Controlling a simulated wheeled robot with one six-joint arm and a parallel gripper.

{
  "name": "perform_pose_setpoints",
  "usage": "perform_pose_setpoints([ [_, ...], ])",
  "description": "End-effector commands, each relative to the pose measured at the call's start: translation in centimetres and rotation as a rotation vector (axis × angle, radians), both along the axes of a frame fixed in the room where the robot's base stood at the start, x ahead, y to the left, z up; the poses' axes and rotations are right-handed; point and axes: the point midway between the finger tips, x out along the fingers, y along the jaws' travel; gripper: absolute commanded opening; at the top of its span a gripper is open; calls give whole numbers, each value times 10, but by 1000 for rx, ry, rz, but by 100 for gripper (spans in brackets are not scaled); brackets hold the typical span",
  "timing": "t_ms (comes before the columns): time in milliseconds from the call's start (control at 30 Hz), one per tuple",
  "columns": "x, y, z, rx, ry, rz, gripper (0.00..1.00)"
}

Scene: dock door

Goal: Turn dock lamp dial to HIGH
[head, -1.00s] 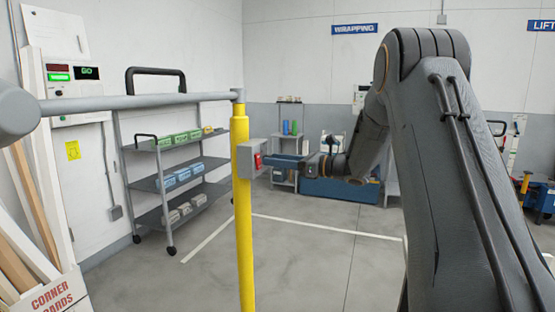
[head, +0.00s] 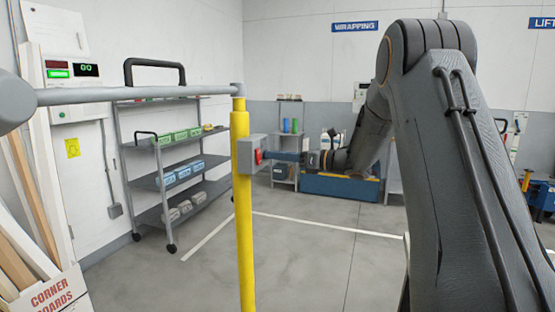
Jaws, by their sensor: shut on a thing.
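My gripper (head: 266,156) reaches in from the right, roughly level, and is shut on the red dial. The fingers show nearly edge-on and cover part of it. The dial's markings and the setting it points to are too small or hidden to read.
A grey bar (head: 140,99) runs from the post's top to the left. A shelf cart (head: 187,143) with boxes stands behind it. Corner boards (head: 52,298) lean at left. The floor right of the post is open.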

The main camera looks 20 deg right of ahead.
Motion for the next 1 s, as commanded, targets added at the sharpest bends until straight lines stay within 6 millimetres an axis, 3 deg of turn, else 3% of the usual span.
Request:
perform_pose_setpoints([
  [1000, 2, -2, 0, 555, 776, 0, 1],
])
